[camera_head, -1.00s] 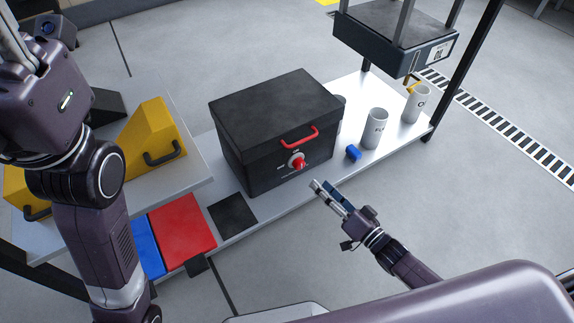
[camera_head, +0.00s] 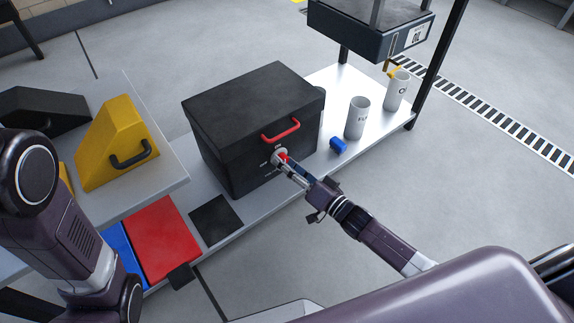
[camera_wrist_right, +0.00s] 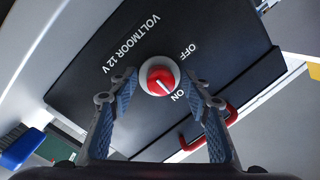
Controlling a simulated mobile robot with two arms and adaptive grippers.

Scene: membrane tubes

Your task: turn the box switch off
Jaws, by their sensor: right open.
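The black box (camera_head: 235,125) stands on the light shelf. Its front carries a round red switch knob (camera_wrist_right: 160,77) on a pale ring, with the labels OFF, ON and VOLTMOOR 12 V. The white line on the knob points toward ON. My right gripper (camera_wrist_right: 161,88) is open, its two blue-padded fingertips on either side of the knob with a gap to each. In the head view my right gripper (camera_head: 281,160) reaches the box front and partly covers the knob (camera_head: 284,157). My left gripper is out of view; only part of the left arm shows.
A red handle (camera_head: 281,132) sits above the knob. A small blue object (camera_head: 339,145) and two white cups (camera_head: 357,118) stand right of the box. Red (camera_head: 164,238) and black (camera_head: 216,220) squares lie left. A yellow block (camera_head: 117,152) stands on the side surface.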

